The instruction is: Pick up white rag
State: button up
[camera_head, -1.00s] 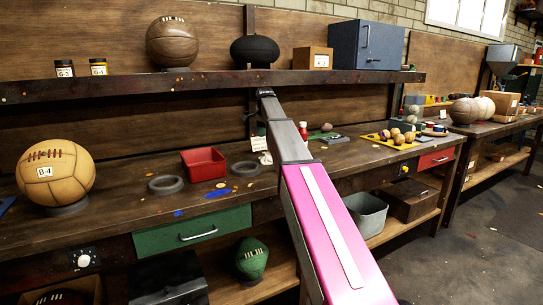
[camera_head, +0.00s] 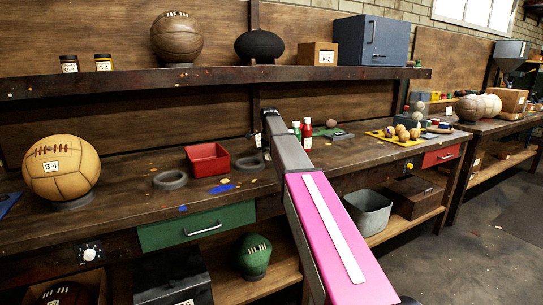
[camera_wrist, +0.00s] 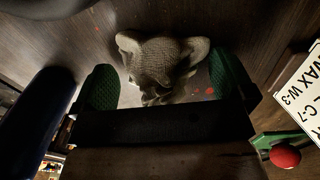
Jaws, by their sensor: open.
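The white rag (camera_wrist: 160,60) shows in the wrist view as a crumpled, greyish-white woven cloth on the dark wooden surface. My gripper (camera_wrist: 163,80) is open, with one green finger pad on each side of the rag. The near part of the rag is hidden behind the dark gripper body, and I cannot tell whether the pads touch it. In the head view my arm covers the spot, and I cannot make out the rag or the fingers there.
A red tray (camera_head: 208,158), dark rings (camera_head: 170,180) and a tan ball (camera_head: 61,168) stand left of my arm on the workbench (camera_head: 120,205). Bottles (camera_head: 306,133) and a yellow tray of small balls (camera_head: 385,138) are to the right. A shelf (camera_head: 130,82) runs above.

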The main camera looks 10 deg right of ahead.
jog(key=c, duration=1)
jog(key=shift+r, duration=0.75)
notch_tip(320, 180, up, 3)
jog(key=shift+f, duration=0.1)
jog(key=s+a+r, duration=0.2)
jog(key=s, duration=0.1)
jog(key=s+a+r, duration=0.2)
jog(key=s, duration=0.1)
jog(key=s+a+r, duration=0.2)
jog(key=s, duration=0.2)
jog(key=shift+r, duration=0.3)
